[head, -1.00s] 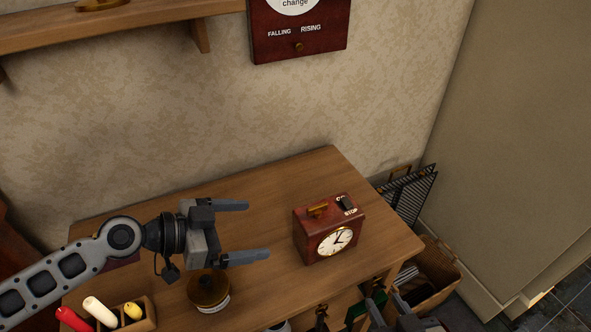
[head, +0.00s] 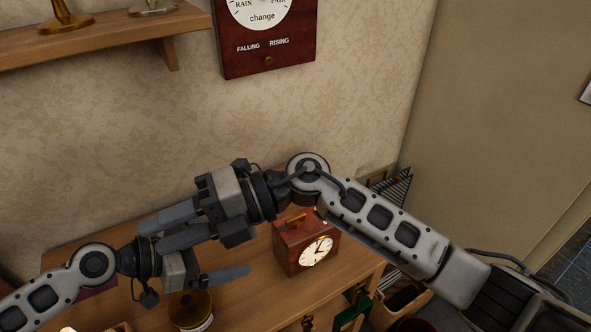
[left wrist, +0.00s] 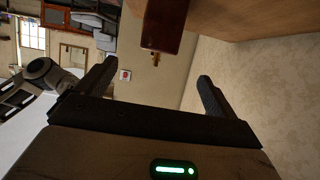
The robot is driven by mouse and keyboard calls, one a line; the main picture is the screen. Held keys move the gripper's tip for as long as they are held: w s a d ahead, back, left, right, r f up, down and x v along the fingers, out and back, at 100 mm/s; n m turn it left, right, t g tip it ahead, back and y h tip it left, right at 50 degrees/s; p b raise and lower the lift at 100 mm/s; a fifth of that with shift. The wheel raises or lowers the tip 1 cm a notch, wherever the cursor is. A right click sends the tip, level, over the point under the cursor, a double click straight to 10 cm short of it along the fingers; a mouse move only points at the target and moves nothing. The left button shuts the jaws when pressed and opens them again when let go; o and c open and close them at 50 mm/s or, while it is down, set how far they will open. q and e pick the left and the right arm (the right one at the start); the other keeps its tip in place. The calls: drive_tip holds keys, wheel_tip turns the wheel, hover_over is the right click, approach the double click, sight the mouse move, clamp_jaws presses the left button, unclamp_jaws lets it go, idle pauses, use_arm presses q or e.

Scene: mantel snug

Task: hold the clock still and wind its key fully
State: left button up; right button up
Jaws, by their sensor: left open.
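The clock (head: 292,252) is a dark red box with a white dial and brass fitting on top. It stands upright on the wooden table (head: 255,308); my right arm passes over its upper edge. My left gripper (head: 236,260) is open, left of the clock, apart from it and partly hidden by the right gripper. In the left wrist view, the clock's red body (left wrist: 165,22) and a small brass part (left wrist: 154,58) lie beyond the open fingers; I cannot tell whether this is the key. My right gripper (head: 149,236) points left, with an empty gap between its fingers.
A round brass-topped jar (head: 190,308) stands at the table's front left. A dark red barometer (head: 268,50) hangs above, and a shelf (head: 100,45) is at upper left. A basket (head: 400,300) is right of the table. The two grippers overlap closely in the head view.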

sight(296, 235)
drive_tip(key=w+d+f+n+t+h, duration=0.3)
drive_tip(key=w+d+f+h, duration=0.3)
drive_tip(key=h, duration=0.3)
use_arm(q)
drive_tip(key=x, duration=1.6)
drive_tip(key=shift+f, duration=0.1)
use_arm(e)
drive_tip(key=w+d+r+m+t+h, duration=0.1)
drive_tip(key=w+d+r+t+h, duration=0.3)
drive_tip(key=w+d, duration=0.4)
drive_tip(key=shift+w+d+h, duration=0.35)
drive_tip(key=shift+d+h, duration=0.25)
drive_tip(key=shift+h, duration=0.3)
drive_tip(key=shift+r, duration=0.1)
